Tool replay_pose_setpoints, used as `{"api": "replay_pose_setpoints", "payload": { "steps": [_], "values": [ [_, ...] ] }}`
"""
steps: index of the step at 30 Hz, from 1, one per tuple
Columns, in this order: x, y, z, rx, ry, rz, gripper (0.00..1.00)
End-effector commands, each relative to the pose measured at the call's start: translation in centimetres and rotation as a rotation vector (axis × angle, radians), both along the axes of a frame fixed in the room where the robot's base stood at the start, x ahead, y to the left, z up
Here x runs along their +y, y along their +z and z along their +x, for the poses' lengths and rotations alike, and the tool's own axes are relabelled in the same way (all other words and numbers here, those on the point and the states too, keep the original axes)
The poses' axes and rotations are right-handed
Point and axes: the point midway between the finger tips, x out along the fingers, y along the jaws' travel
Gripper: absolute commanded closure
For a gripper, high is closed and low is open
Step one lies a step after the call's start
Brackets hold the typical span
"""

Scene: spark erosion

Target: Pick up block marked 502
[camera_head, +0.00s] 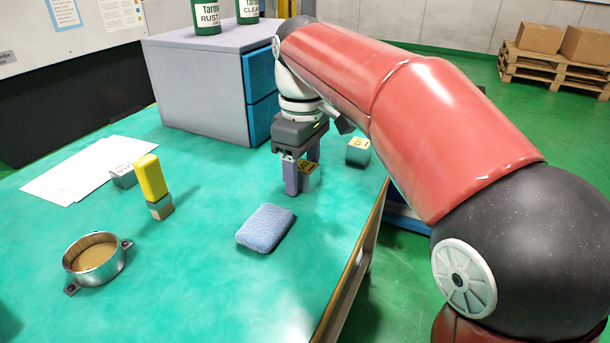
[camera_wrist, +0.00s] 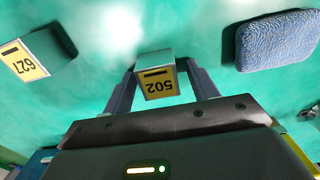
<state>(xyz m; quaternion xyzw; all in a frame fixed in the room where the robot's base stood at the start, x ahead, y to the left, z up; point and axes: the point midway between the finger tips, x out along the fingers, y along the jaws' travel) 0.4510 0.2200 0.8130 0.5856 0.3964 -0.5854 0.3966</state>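The block marked 502 (camera_wrist: 158,82) is grey-green with a yellow number label. It stands upright on the green table between the two fingers of my gripper (camera_wrist: 160,72). In the wrist view a narrow strip of table shows on each side of the block, so the fingers look open around it; contact near the tips is hard to tell. In the head view my gripper (camera_head: 302,174) points down at the table, and the block (camera_head: 309,180) shows partly behind the near finger.
A block marked 627 (camera_wrist: 36,57) stands nearby, also in the head view (camera_head: 358,151). A blue sponge (camera_head: 266,227) lies in front. A yellow-topped block (camera_head: 151,178), metal ring (camera_head: 95,262), papers (camera_head: 75,178) and another block (camera_head: 123,177) are left. A drawer cabinet (camera_head: 205,95) stands behind.

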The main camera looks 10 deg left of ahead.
Motion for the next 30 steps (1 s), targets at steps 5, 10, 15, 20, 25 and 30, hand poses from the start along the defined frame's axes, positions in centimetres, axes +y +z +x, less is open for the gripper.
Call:
{"api": "replay_pose_setpoints", "payload": {
  "steps": [5, 10, 15, 20, 25, 30],
  "values": [
    [0.0, 0.0, 0.0, 0.000, 0.000, 0.000, 0.66],
    [0.0, 0.0, 0.0, 0.000, 0.000, 0.000, 0.88],
    [0.0, 0.0, 0.0, 0.000, 0.000, 0.000, 0.91],
    [0.0, 0.4, 0.0, -0.001, 0.000, 0.000, 0.91],
    [0.0, 2.1, 0.1, -0.001, 0.000, 0.001, 0.91],
    [0.0, 5.5, 0.1, -0.004, -0.002, 0.002, 0.91]
  ]
}}
